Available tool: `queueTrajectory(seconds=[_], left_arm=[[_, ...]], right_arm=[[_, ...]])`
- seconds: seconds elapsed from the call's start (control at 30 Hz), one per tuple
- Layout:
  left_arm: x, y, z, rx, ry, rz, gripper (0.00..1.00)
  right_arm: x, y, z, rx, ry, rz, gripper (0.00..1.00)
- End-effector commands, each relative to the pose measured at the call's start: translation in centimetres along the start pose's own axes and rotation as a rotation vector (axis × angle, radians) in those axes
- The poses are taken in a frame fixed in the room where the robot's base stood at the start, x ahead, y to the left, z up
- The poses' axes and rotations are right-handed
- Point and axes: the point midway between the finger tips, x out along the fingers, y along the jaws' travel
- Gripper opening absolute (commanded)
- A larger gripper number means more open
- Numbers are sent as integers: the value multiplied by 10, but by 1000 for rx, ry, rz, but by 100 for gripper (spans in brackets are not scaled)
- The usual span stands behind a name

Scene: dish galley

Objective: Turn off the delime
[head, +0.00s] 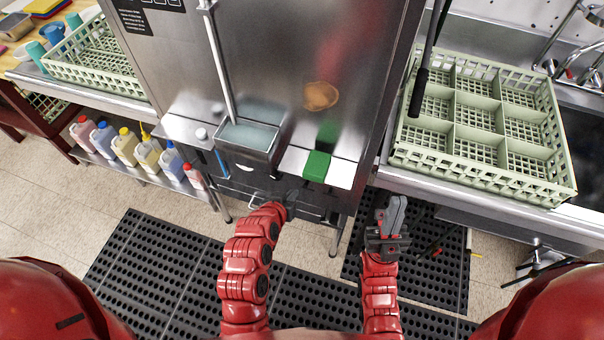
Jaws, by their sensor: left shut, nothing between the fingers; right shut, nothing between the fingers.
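The steel dish machine (290,60) stands in front of me, with a dark lower panel (240,180) under its ledge. I cannot make out a delime switch; the panel is small and partly hidden by my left gripper. My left gripper (291,196) is shut and empty, at the lower front of the machine, below the green block (316,166). I cannot tell whether it touches the panel. My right gripper (394,210) is shut and empty, to the right of the machine's front and above the floor mat.
A green rack (570,187) with compartments stands on the right counter beside the sink (585,150). Another rack (150,90) stands on the left counter. Several chemical bottles (124,147) line the low shelf at left. Black perforated mats (150,265) cover the floor.

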Motion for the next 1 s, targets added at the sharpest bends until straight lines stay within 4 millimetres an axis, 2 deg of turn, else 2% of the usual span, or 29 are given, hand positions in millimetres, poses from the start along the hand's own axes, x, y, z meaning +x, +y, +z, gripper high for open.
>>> queueTrajectory(seconds=[0.27, 0.43, 1.0], left_arm=[[2, -1, 1, 0, 2, -1, 0], [10, 0, -1, 0, 2, -1, 0], [81, -1, -2, 0, 3, -2, 0]], right_arm=[[-1, 0, 0, 0, 0, 0, 0], [4, 0, -1, 0, 0, 0, 0], [31, 2, -5, 0, 0, 0, 0]])
